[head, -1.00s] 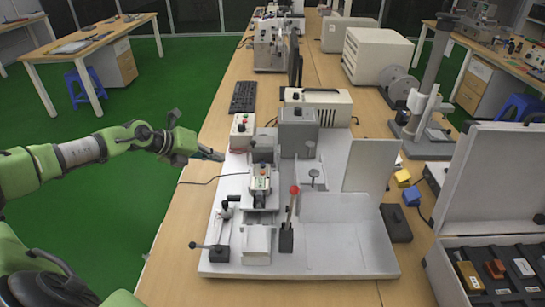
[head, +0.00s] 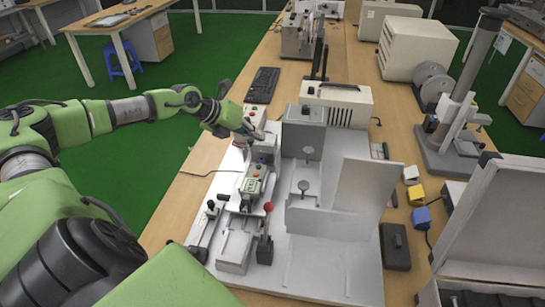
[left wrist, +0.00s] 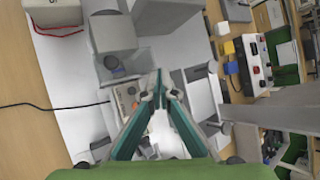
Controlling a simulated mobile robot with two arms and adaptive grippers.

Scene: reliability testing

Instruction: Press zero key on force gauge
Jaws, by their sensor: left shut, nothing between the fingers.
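The force gauge (head: 252,184) is a small grey device with coloured keys, lying on the slide of the white test stand (head: 325,258). In the left wrist view the force gauge (left wrist: 126,96) shows partly, behind the fingers; its zero key cannot be made out. My left gripper (head: 260,134) is above the far end of the gauge's slide, apart from the keys as far as I can tell. In the left wrist view its fingers (left wrist: 158,78) are shut with nothing between them. My right gripper is not in view.
A red-knobbed lever (head: 268,208) stands beside the slide. A grey block (head: 305,128) and a red-topped control box (head: 254,112) stand at the stand's far end. An upright plate (head: 362,192) is at the right. An open case (head: 490,235) stands at the right edge.

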